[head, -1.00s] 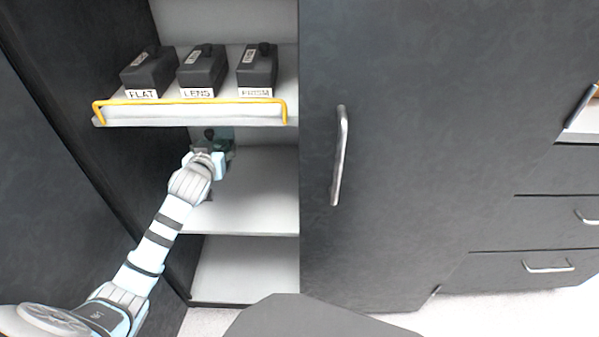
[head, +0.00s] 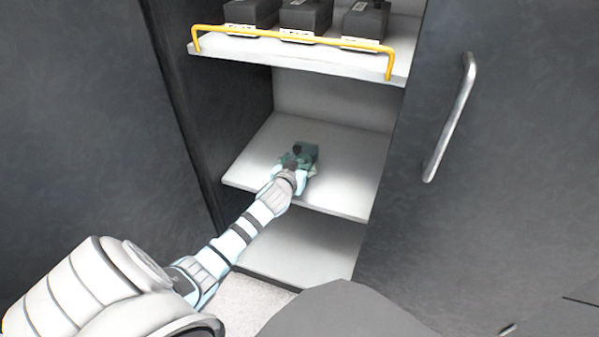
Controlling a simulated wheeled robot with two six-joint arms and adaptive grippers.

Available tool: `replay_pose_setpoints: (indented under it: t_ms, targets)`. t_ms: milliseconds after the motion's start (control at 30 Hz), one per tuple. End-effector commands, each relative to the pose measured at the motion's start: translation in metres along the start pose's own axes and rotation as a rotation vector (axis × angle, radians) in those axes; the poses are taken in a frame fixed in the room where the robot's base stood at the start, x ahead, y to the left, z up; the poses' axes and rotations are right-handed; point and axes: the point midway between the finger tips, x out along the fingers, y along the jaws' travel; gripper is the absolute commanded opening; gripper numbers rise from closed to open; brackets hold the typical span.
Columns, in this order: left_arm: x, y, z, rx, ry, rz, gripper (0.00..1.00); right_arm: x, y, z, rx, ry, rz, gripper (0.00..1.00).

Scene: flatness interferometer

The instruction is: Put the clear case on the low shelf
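The clear case (head: 307,153) is a small see-through greenish box with a dark part inside. It is over the middle shelf (head: 345,190) of the open cabinet, below the railed shelf. My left gripper (head: 292,168) reaches in from the front left and is at the near side of the case, apparently shut on it. The wrist hides part of the fingers and the case's near side. I cannot tell whether the case touches the shelf board. A lower bare shelf board (head: 300,250) lies beneath. My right gripper is not in view.
The top shelf (head: 300,52) has a yellow rail (head: 290,36) and holds three dark labelled boxes (head: 305,15). A dark cabinet side wall (head: 215,130) is left of my arm. A dark door with a metal handle (head: 450,120) stands at right. The middle shelf is otherwise clear.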

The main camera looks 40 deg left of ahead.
Motion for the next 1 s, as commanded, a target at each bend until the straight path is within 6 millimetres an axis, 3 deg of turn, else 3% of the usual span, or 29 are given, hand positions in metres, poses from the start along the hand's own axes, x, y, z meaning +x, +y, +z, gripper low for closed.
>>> replay_pose_setpoints:
  t_ms: [67, 267, 300, 433, 833, 1000]
  targets:
    - [0.004, 0.001, 0.009, 0.0, 0.001, 0.0, 0.26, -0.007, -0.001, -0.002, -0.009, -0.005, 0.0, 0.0]
    - [0.003, 0.0, 0.008, 0.0, -0.001, 0.0, 0.26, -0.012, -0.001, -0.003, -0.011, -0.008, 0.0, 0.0]
    - [0.003, 0.0, 0.009, 0.0, -0.003, -0.001, 0.66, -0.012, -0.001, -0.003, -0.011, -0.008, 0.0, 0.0]
    - [0.003, 0.0, 0.008, 0.0, -0.002, 0.0, 0.87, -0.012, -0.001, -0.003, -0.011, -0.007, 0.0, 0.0]
    - [0.0, 0.0, 0.007, 0.0, -0.001, 0.0, 0.87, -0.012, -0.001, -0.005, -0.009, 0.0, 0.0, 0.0]
    - [-0.018, 0.0, 0.005, 0.002, -0.001, 0.001, 0.87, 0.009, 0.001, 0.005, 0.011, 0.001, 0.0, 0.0]
